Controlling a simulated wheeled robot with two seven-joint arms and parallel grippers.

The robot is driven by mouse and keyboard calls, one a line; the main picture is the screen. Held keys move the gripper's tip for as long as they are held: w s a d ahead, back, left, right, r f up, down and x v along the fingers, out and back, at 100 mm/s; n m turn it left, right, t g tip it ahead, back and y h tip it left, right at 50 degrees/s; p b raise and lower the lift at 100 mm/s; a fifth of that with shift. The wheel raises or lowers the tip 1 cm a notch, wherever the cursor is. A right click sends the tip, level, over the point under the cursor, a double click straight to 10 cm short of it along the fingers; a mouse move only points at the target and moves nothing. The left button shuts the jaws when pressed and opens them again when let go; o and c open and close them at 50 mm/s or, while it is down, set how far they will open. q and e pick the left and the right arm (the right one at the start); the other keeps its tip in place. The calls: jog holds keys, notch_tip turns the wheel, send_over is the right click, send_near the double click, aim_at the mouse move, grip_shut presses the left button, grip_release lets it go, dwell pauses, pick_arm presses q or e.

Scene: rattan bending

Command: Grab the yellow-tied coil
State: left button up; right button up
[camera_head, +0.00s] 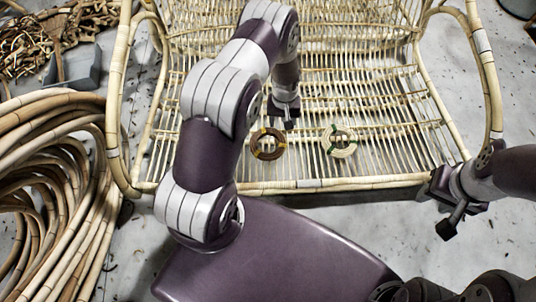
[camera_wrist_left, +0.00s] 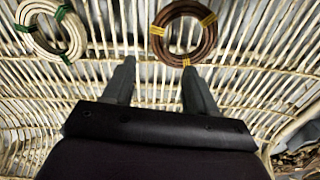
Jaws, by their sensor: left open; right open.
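The yellow-tied coil (camera_head: 269,154) is a brown ring with yellow ties, lying flat on the slatted rattan seat near its front edge. It also shows at the top of the left wrist view (camera_wrist_left: 160,32). A pale coil with green ties (camera_head: 340,141) lies to its right on the same seat. My left gripper (camera_head: 283,117) is open and empty, just behind the brown coil in the head view. In the left wrist view its two fingers (camera_wrist_left: 159,80) point toward the coil with a gap between them. My right gripper (camera_head: 446,206) is open and empty at the right, off the seat's front corner.
The rattan seat (camera_head: 375,95) has curved arm rails (camera_head: 489,85) on both sides. A large bundle of bent rattan (camera_head: 60,160) lies on the floor at the left, with scrap pieces (camera_head: 30,45) behind it. The right part of the seat is clear.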

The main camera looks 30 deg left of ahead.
aim_at(282, 143)
pick_arm(q)
jog(key=f+b, duration=0.3)
jog(key=f, duration=0.1)
jog(key=f+b, duration=0.3)
jog(key=f, duration=0.1)
jog(key=f+b, duration=0.2)
jog(key=f, duration=0.3)
jog(key=shift+s+d+b, duration=0.1)
jog(key=shift+d+b, duration=0.2)
jog(key=shift+b, duration=0.1)
jog(key=shift+r, duration=0.25)
grip_shut()
